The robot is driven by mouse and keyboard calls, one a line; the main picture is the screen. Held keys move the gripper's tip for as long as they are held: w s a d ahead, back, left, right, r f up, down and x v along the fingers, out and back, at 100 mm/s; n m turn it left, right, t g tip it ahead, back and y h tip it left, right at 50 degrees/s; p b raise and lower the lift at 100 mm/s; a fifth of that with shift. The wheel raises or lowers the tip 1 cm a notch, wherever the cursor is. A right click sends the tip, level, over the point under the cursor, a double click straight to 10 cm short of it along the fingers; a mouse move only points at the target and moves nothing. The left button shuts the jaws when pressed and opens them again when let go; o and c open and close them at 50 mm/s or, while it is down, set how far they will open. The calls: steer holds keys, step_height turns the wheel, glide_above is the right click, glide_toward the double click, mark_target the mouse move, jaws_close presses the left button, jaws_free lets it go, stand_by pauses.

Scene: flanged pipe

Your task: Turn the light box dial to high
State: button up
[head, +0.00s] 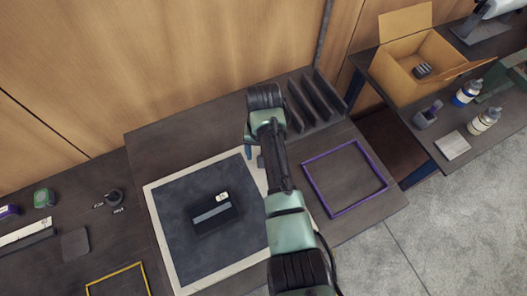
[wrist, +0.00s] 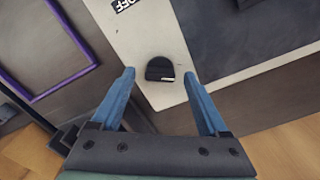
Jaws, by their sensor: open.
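The light box (head: 154,212) has a pale border around a dark panel, and the border also shows in the wrist view (wrist: 150,35). A small black dial (wrist: 160,66) sits on this border, with a short white mark at its lower right edge. In the head view my gripper (head: 250,151) is over the box's far right corner, and my arm hides much of that area.
A purple frame (head: 308,180) lies right of the light box, with dark upright slats (head: 312,97) behind it. A black knob with labels (head: 113,198) is on the left bench. An open cardboard box (head: 399,78) stands far right.

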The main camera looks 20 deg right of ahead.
step_height(320, 180, up, 13)
steer(key=p, duration=0.2)
steer(key=shift+w, duration=0.1)
stand_by(0.7)
